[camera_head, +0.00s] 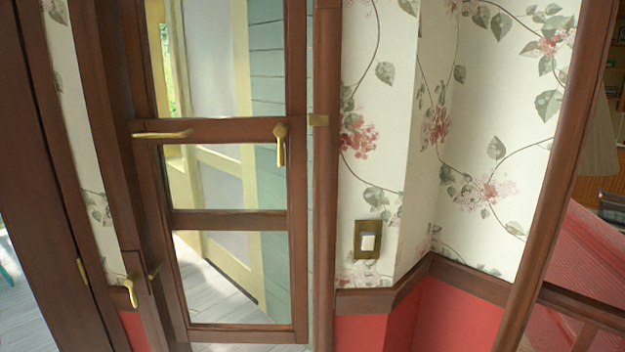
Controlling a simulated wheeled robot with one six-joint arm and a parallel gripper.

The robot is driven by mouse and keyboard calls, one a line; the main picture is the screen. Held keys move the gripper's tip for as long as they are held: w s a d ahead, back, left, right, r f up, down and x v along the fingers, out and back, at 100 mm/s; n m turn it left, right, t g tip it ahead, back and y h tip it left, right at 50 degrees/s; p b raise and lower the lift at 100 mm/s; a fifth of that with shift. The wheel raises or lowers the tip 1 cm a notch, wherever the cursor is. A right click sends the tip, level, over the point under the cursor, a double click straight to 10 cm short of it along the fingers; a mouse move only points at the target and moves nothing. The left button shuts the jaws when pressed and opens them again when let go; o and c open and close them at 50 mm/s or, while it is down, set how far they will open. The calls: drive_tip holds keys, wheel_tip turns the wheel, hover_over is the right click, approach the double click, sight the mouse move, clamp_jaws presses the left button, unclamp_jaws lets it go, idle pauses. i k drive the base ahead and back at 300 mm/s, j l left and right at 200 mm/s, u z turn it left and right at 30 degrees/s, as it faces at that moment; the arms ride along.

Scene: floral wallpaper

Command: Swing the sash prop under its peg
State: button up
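A tall brown-framed glazed sash or door (226,221) fills the left middle of the head view. A brass bar (162,134) lies nearly level on the left of its middle rail. A brass handle (280,145) hangs near its right edge, with its grip pointing down. My gripper is not in view.
A brass hook-like handle (130,291) is on a small brown panel at lower left. A brass-plated switch (368,241) is on the floral wall (400,120). A brown post (560,180) stands at the right. Pale floorboards (225,295) show through the glass.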

sight(132, 279)
drive_tip(key=u, duration=1.45)
drive_tip(key=i+z, duration=0.5)
drive_tip(key=i+j+z, duration=0.3)
drive_tip(key=i+z, duration=0.15)
drive_tip(key=i, duration=0.05)
